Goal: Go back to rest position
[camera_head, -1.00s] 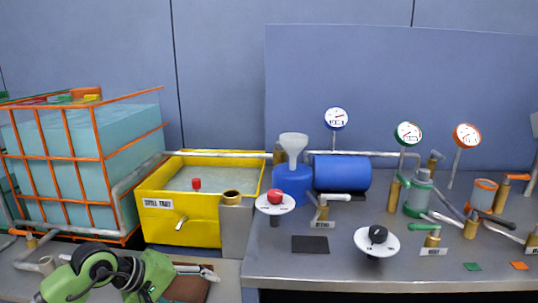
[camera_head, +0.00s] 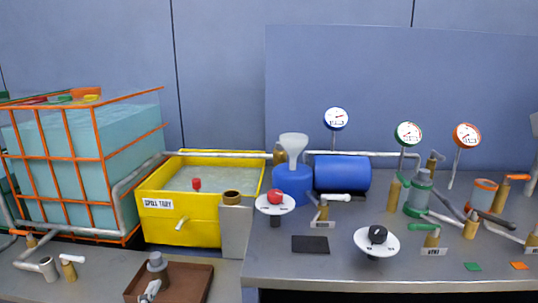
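Neither of my grippers shows in the head view. At the lower left, a brown tray (camera_head: 195,285) lies on the lower bench. A grey stepped cylinder (camera_head: 157,266) stands in it, with a small pale piece (camera_head: 150,291) beside it, cut close to the frame's bottom edge. I cannot tell what the pale piece is. A brass fitting with a pale top (camera_head: 69,269) and a grey pipe stub (camera_head: 48,268) stand left of the tray.
A yellow spill tray (camera_head: 182,232) and an orange-caged tank (camera_head: 75,150) stand behind. The right bench (camera_head: 300,265) holds a blue jug with funnel (camera_head: 291,183), a blue cylinder (camera_head: 342,172), valves, gauges and a flat black plate (camera_head: 310,244). Its front strip is mostly clear.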

